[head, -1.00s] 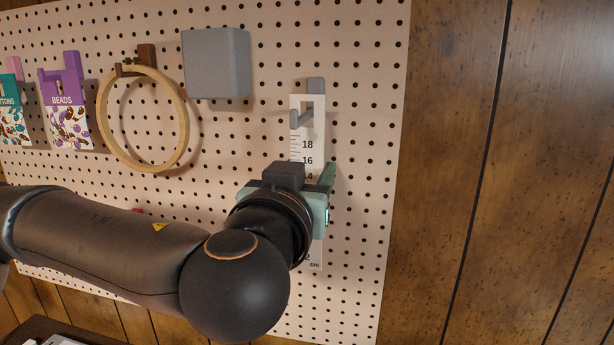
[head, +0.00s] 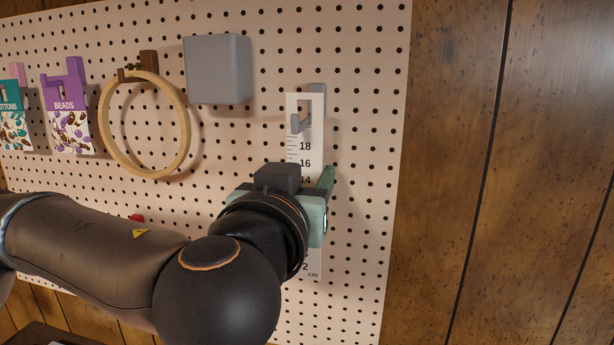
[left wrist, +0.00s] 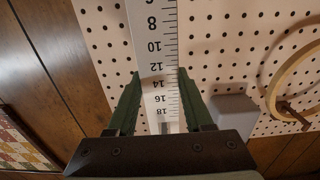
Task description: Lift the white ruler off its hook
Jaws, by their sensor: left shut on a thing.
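The white ruler (head: 305,155) hangs upright against the pegboard in the head view, number 18 near its top and "cm" at its foot. The grey hook (head: 317,90) shows behind its top, and the hook's prong still shows in the ruler's slot. My left gripper (head: 308,184) is shut on the ruler around its middle. In the left wrist view the green fingers of the gripper (left wrist: 159,74) lie along both edges of the ruler (left wrist: 156,45). My wrist hides part of the ruler's lower half. My right gripper is not in view.
The pegboard (head: 355,200) also bears a grey box (head: 218,70), a wooden hoop (head: 104,125), a purple-topped beads packet (head: 68,128) and a buttons packet (head: 14,128), all left of the ruler. Bare wood panelling (head: 530,180) lies right of the board.

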